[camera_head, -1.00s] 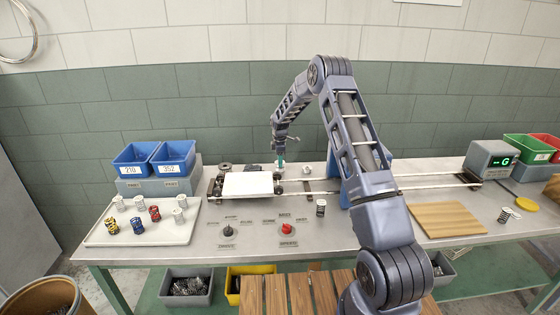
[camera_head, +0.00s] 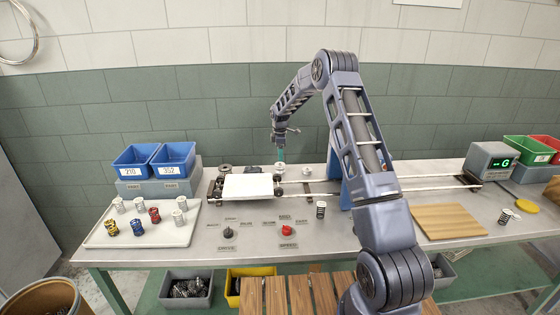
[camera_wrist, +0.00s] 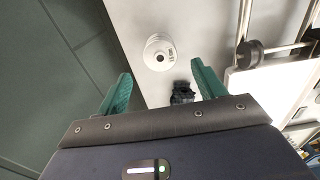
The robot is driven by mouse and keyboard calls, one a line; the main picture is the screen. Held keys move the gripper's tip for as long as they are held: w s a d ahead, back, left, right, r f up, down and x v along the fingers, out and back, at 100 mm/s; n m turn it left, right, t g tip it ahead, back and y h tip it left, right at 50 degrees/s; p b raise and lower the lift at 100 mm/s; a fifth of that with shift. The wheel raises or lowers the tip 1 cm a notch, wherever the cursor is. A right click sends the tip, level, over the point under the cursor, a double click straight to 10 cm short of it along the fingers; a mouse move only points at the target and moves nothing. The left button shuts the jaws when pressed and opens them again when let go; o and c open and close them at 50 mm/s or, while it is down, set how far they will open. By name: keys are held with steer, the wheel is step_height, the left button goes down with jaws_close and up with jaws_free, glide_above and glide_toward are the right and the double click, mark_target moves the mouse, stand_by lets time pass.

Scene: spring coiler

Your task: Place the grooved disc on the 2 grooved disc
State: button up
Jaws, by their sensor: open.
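My gripper (camera_head: 281,156) is at the back of the bench, right of the coiler's white plate. In the wrist view its two green fingers (camera_wrist: 160,84) are spread apart, with nothing clamped between them. A pale round grooved disc (camera_wrist: 160,52) with a dark centre hole lies on the bench beyond the fingertips; its edge looks stepped, and I cannot tell how many discs it is. It also shows just below my gripper in the head view (camera_head: 280,167). A small dark, ragged-edged thing (camera_wrist: 182,93) sits near the right finger. Another dark disc (camera_head: 225,168) lies behind the white plate.
The white plate (camera_head: 248,187) with rollers and rails (camera_head: 420,183) lies in front of my gripper. A tray (camera_head: 150,230) of springs and blue bins (camera_head: 174,158) stand at left. A wooden board (camera_head: 447,220) is at right. The green wall (camera_wrist: 50,60) is close behind.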

mark_target(280, 164)
steer(key=s+d+r+m, duration=0.1)
steer(key=s+d+r, duration=0.1)
steer(key=s+r, duration=0.35)
steer(key=s+d+r+m+t, duration=0.1)
steer(key=s+d+r+m, duration=0.1)
steer(key=r, duration=0.7)
steer(key=s+d+r+m, duration=0.15)
steer(key=s+r, duration=0.25)
steer(key=r, duration=0.4)
steer(key=s+d+r+m, duration=0.1)
steer(key=s+d+r, duration=0.15)
steer(key=s, duration=0.25)
steer(key=s+d+r+m+t, duration=0.1)
steer(key=s+d+r+m, duration=0.15)
steer(key=s, duration=0.25)
steer(key=s+d+r+m, duration=0.1)
steer(key=s+d+r, duration=0.1)
steer(key=s+r, duration=0.15)
steer(key=s+d+m+t, duration=0.1)
steer(key=s+d+m, duration=0.1)
steer(key=s, duration=0.8)
steer(key=s+d+f+m, duration=0.1)
steer(key=s+m, duration=0.3)
steer(key=s, duration=0.7)
steer(key=s+d+f+m+t, duration=0.1)
steer(key=s+d+m, duration=0.2)
steer(key=s, duration=0.8)
steer(key=shift+d+t, duration=0.3)
steer(key=shift+d, duration=0.2)
steer(key=shift+f, duration=0.1)
